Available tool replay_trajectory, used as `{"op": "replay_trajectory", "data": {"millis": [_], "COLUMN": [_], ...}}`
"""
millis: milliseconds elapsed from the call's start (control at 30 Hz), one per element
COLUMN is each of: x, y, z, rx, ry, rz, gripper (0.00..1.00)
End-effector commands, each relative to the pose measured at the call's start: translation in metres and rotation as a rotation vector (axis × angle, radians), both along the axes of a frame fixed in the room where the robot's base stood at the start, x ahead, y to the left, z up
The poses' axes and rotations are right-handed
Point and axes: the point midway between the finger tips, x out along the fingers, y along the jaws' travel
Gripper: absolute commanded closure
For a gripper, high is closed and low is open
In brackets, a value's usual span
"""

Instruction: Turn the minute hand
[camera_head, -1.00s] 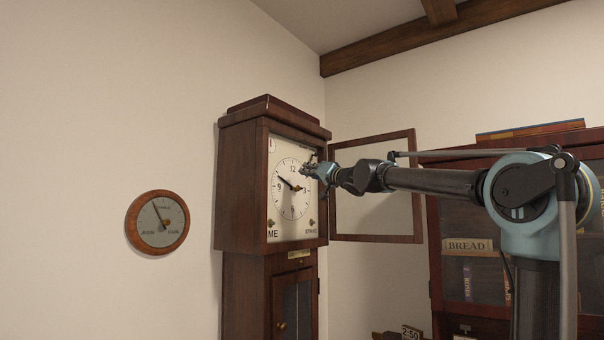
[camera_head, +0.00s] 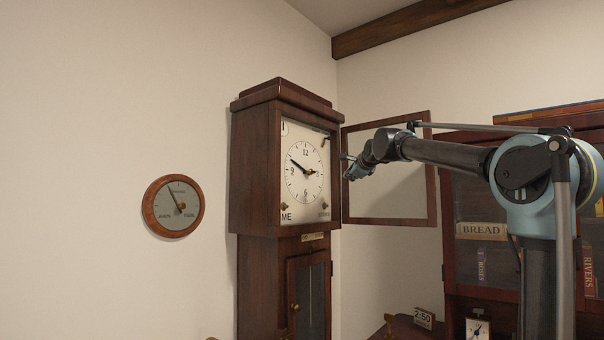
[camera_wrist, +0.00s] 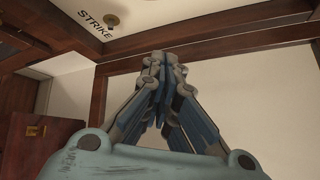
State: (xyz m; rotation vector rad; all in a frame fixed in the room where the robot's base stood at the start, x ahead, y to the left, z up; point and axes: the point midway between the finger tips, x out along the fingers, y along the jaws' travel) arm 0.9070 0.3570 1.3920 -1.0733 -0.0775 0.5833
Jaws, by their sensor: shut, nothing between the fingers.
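The tall brown wooden clock (camera_head: 258,165) stands in the corner with its white dial (camera_head: 292,188) uncovered. The long black minute hand (camera_head: 297,164) points up and left, near the 10. The short hour hand (camera_head: 311,171) points right, near the 3. My gripper (camera_head: 346,168) is off to the right of the dial, in front of the open glazed door, apart from the hands. In the wrist view my gripper (camera_wrist: 164,62) has its blue-grey fingers together with nothing between them. That view shows the STRIKE corner of the dial plate (camera_wrist: 135,12), but not the hands.
The clock's framed door (camera_head: 433,190) is swung open to the right, close behind my gripper. A round wall dial (camera_head: 150,213) hangs at the left.

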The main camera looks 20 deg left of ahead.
Motion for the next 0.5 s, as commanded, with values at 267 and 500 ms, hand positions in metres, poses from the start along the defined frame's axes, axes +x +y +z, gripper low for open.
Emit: {"op": "replay_trajectory", "data": {"millis": [267, 500], "x": [-0.041, -0.094], "y": [0.037, 0.077], "z": [-0.031, -0.013], "rx": [0.368, 0.648], "ry": [0.538, 0.950], "rz": [0.052, 0.174], "gripper": [1.00, 1.00]}}
